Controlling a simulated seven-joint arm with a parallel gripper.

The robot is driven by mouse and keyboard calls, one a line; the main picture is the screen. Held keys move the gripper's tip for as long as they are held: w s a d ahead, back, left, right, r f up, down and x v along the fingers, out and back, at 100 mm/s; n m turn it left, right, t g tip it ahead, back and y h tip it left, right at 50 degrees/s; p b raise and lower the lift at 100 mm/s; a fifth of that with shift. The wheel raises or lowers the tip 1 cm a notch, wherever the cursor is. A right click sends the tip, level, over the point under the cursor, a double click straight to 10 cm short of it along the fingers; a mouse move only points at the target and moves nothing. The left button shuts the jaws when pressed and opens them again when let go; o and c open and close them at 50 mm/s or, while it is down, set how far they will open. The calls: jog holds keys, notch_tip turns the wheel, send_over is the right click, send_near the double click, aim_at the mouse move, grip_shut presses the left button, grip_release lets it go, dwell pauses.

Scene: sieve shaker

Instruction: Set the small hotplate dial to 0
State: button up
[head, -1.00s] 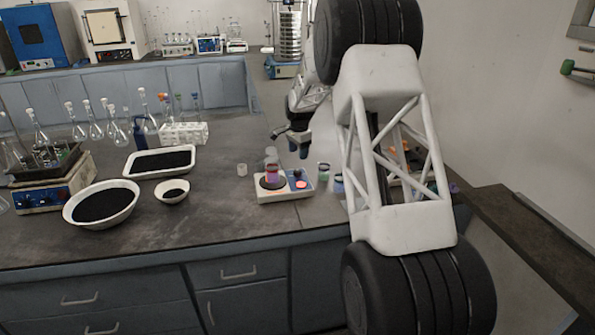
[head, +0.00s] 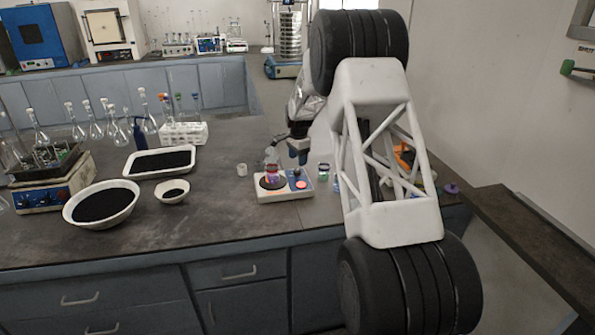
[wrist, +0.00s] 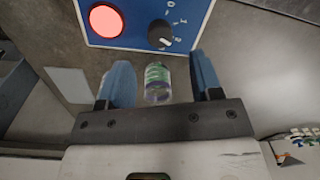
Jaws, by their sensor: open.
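The small hotplate (head: 262,197) stands near the front edge of the bench, with a beaker of pink liquid (head: 271,172) on its round plate. In the wrist view its blue panel (wrist: 132,42) fills the top, with a black dial (wrist: 159,32) beside a lit red disc (wrist: 105,20). The marks 0, 1 and 2 curve around the dial. Its white pointer points to the lower right, near the 2. My gripper (wrist: 163,78) is open and empty, its blue fingers apart from the dial. In the head view my gripper (head: 298,151) hangs just above the hotplate's dial end.
A green-labelled vial (wrist: 157,84) shows between my fingers in the wrist view; it stands right of the hotplate in the head view (head: 323,172).

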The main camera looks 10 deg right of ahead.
aim_at(298, 171)
jog(key=shift+f, duration=3.05)
jog(key=c, duration=0.9)
